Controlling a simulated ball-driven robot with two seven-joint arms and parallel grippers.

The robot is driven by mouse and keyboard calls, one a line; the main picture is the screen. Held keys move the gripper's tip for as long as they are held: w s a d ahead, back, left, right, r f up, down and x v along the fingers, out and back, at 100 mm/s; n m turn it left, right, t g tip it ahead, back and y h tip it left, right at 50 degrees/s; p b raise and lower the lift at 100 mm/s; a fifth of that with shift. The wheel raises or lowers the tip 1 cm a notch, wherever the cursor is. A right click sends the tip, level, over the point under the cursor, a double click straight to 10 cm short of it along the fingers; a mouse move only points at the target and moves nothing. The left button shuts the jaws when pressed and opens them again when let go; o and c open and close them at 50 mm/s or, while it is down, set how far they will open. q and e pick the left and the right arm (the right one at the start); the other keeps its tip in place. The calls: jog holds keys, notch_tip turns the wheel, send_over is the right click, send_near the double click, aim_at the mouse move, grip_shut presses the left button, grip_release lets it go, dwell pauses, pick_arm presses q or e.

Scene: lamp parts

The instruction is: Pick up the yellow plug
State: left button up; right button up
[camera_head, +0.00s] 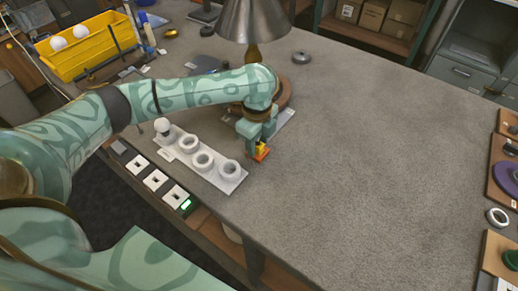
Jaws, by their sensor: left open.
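The yellow plug (260,149) is a small yellow and orange piece low at the front of the lamp area on the grey table. My left gripper (257,143) reaches down over it, with its fingers around or beside the plug. The fingers are open, and whether they touch the plug is too small to tell. My left arm comes in from the left and hides part of the lamp's base behind it. My right gripper does not show.
A white tray (233,187) with several white rings and a bulb (162,125) lies left of the gripper. A metal lamp (252,18) stands behind the arm. A yellow bin (82,46) is at the back left.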

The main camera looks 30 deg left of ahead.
pick_arm(q)
jog(key=shift+r, duration=0.15)
grip_shut()
jog(key=shift+r, duration=0.1)
